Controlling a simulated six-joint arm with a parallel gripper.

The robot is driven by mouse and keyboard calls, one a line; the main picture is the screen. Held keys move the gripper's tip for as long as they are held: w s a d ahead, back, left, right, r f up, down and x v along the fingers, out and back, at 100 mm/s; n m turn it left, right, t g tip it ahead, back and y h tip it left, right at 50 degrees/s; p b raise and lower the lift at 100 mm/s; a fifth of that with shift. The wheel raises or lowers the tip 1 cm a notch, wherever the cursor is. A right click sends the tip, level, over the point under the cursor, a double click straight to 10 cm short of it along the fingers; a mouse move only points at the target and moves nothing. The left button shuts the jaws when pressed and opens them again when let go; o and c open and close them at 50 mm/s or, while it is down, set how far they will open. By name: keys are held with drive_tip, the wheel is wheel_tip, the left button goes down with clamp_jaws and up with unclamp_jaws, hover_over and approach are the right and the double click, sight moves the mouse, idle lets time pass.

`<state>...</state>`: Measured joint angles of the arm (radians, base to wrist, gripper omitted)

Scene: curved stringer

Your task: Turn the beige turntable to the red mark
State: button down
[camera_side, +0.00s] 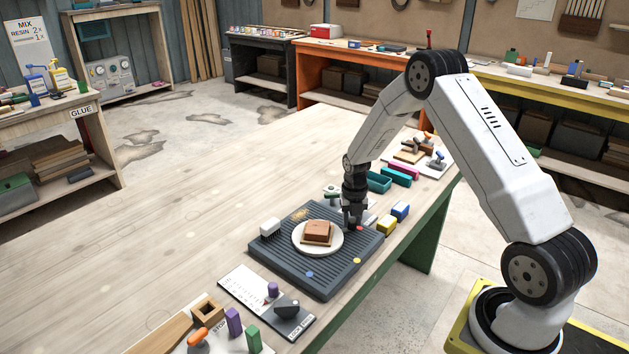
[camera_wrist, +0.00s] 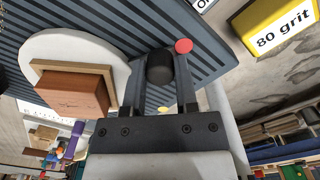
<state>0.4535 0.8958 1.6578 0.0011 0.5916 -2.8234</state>
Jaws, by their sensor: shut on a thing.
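The beige turntable (camera_side: 299,238) is a round disc on a dark grey ribbed board (camera_side: 325,283). It also shows in the wrist view (camera_wrist: 62,46). A reddish-brown block (camera_wrist: 75,92) sits on a tan base on the disc. My gripper (camera_side: 352,218) points down at the disc's far right side. In the wrist view, its fingers are shut on a black knob (camera_wrist: 160,67) beside the disc's edge. The red mark (camera_wrist: 183,46) is a round dot on the board, just beyond the right fingertip. The knob's join to the disc is hidden.
A yellow dot (camera_side: 357,259) and a blue dot (camera_side: 309,274) mark the board. A white brush-like block (camera_side: 270,228) stands on its left. Yellow (camera_side: 387,225) and blue (camera_side: 400,211) blocks lie close right of my gripper. The table's left is clear.

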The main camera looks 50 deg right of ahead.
drive_tip(key=shift+w, duration=0.15)
drive_tip(key=shift+c, duration=1.9)
unclamp_jaws()
drive_tip(key=shift+r, duration=0.15)
drive_tip(key=shift+r, duration=3.8)
drive_tip(key=shift+a+r+m, duration=0.3)
drive_tip(key=shift+a+m, duration=0.3)
drive_tip(key=shift+a, duration=0.05)
drive_tip(key=s+a+r+m+t, duration=0.1)
drive_tip(key=s+a+r+m, duration=0.2)
drive_tip(key=s+a+m, duration=0.4)
drive_tip(key=s+a+r+m+t, duration=0.1)
drive_tip(key=s+a+r+m, duration=0.2)
drive_tip(key=s+a+m, duration=0.5)
drive_tip(key=a+m, duration=0.4)
drive_tip(key=m, duration=0.7)
drive_tip(key=shift+a+t, duration=0.3)
drive_tip(key=shift+a, duration=0.05)
